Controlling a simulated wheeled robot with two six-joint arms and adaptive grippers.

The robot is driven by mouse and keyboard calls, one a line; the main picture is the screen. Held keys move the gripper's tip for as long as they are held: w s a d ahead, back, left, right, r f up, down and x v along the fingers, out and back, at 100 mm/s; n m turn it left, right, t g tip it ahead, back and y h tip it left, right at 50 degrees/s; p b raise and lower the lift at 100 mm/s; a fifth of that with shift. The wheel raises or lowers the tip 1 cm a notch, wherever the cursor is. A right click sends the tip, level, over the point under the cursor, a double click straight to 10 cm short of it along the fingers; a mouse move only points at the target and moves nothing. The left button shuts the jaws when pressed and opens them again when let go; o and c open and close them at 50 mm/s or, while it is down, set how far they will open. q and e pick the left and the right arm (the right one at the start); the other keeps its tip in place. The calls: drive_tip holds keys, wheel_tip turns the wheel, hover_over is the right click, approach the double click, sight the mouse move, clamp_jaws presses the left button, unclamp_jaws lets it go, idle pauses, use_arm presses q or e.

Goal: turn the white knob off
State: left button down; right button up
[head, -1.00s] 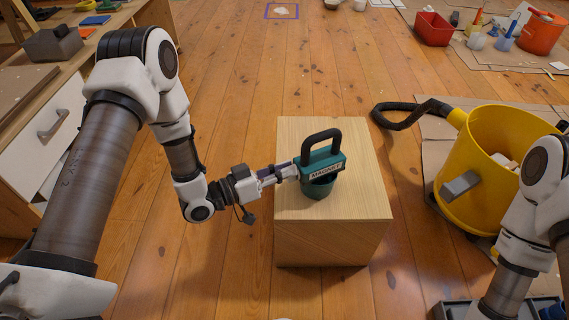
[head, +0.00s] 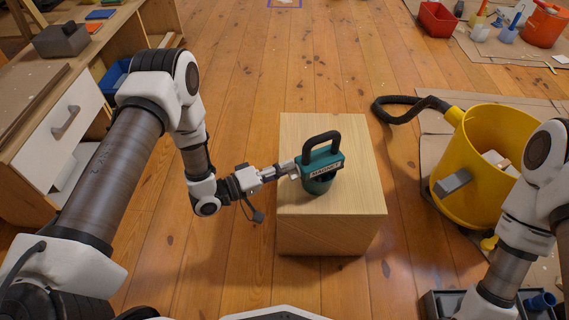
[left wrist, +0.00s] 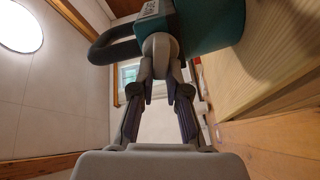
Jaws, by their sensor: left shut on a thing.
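A teal magnet lifter (head: 322,162) with a black handle and a "MAGNET" label stands upright on a pale wooden block (head: 350,200). The white knob (left wrist: 160,47) shows in the left wrist view as a pale rounded piece on the lifter's side, between my fingertips. In the head view my gripper covers most of it. My left gripper (head: 291,168) reaches in from the left and is shut on the knob; its fingers also show in the left wrist view (left wrist: 160,75). My right arm is at the right edge; its gripper is out of view.
A yellow bucket (head: 470,190) with a black hose (head: 405,108) stands right of the block. A drawer cabinet (head: 62,125) is at the left. A red bin (head: 438,20) and paint things are at the far right. The floor behind the block is clear.

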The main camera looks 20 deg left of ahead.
use_arm(q)
drive_tip(key=shift+f+n+p, duration=0.25)
drive_tip(key=shift+n+p, duration=0.1)
drive_tip(key=shift+n, duration=1.35)
drive_tip(key=c, duration=1.2)
unclamp_jaws()
drive_tip(key=shift+o, duration=0.2)
drive_tip(key=v, duration=1.2)
